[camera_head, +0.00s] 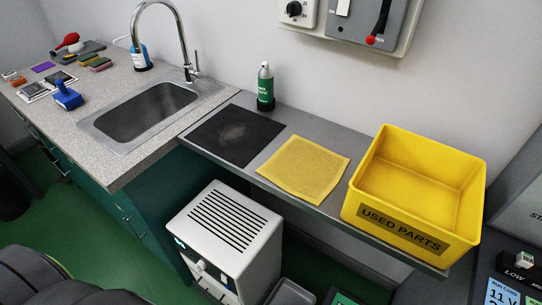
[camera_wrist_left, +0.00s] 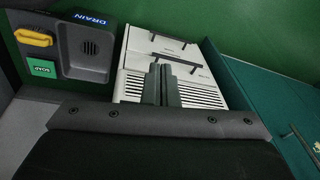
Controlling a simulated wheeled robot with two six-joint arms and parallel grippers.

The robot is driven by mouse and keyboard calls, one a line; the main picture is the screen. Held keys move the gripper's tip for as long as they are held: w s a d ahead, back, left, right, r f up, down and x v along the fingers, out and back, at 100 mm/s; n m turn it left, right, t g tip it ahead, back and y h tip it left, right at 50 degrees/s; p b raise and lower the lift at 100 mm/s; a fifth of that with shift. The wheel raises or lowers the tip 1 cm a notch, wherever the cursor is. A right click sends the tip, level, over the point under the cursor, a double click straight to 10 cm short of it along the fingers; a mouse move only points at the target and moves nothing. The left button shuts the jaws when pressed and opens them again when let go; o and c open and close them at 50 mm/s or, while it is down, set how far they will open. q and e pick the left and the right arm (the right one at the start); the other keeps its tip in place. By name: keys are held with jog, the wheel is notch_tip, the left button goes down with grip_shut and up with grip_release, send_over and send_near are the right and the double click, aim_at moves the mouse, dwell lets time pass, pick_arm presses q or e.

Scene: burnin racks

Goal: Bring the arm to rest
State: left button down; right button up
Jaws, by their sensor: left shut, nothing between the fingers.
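My left gripper (camera_wrist_left: 161,86) shows in the left wrist view with its two dark fingers together and nothing between them. Behind the fingers is a white slotted unit (camera_wrist_left: 205,75), and I cannot tell how far it is from them. A dark rounded shape at the lower left of the head view appears to be part of my arm; the left gripper itself does not show there. My right gripper is in neither view.
A yellow bin (camera_head: 400,236) labelled USED PARTS stands beside a yellow cloth (camera_head: 304,169) and black mat (camera_head: 233,136). A white vented box (camera_head: 225,240) stands below the shelf.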

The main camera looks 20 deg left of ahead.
pick_arm(q)
jog(key=s+d+f+g, duration=0.1)
jog(key=s+f, duration=0.9)
jog(key=s, duration=0.2)
jog(key=shift+s+d+f, duration=0.15)
jog(key=shift+s+f, duration=0.1)
jog(key=shift+f, duration=0.1)
